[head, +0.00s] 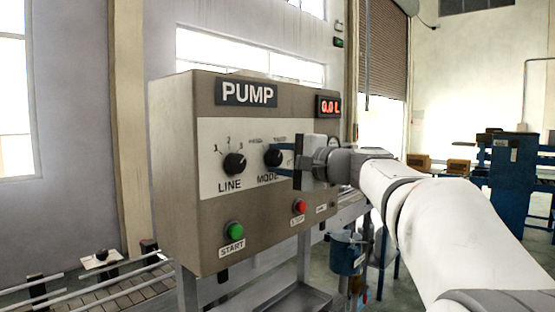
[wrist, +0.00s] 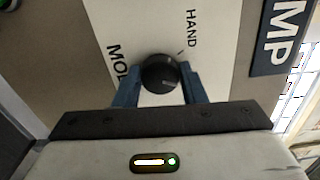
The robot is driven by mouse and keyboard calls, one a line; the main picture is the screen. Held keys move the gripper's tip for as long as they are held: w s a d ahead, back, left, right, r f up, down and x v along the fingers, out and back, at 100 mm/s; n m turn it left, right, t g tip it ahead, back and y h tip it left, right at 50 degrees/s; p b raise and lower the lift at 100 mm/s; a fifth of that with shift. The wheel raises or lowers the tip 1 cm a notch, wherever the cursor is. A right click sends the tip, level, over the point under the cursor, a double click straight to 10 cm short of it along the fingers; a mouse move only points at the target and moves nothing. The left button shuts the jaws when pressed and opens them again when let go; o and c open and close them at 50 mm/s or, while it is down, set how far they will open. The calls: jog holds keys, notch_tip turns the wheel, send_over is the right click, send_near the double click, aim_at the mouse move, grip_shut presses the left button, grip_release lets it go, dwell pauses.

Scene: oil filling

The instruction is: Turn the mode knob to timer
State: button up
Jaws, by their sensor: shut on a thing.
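The black mode knob (head: 272,156) sits on the white face of the grey pump panel, above the MODE label and right of the LINE knob. My gripper (head: 280,157) reaches it from the right, with blue fingers shut on it. In the wrist view the round mode knob (wrist: 159,73) sits between the two blue fingertips of my gripper (wrist: 160,80). The HAND label shows beside it there. The fingers hide the knob's sides, and I cannot tell clearly which way its pointer faces. The right-hand label above it is too small to read surely in the head view.
The LINE knob (head: 234,163) is close to the left. A green START button (head: 235,230) and a red button (head: 299,206) sit lower on the panel. A red display (head: 328,106) reads 0.0 L. A roller conveyor (head: 110,283) stands at lower left.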

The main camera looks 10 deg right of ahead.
jog(key=shift+m, duration=0.6)
jog(key=o, duration=1)
jog(key=b+v, duration=0.1)
jog(key=v, duration=0.7)
jog(key=shift+f, duration=0.1)
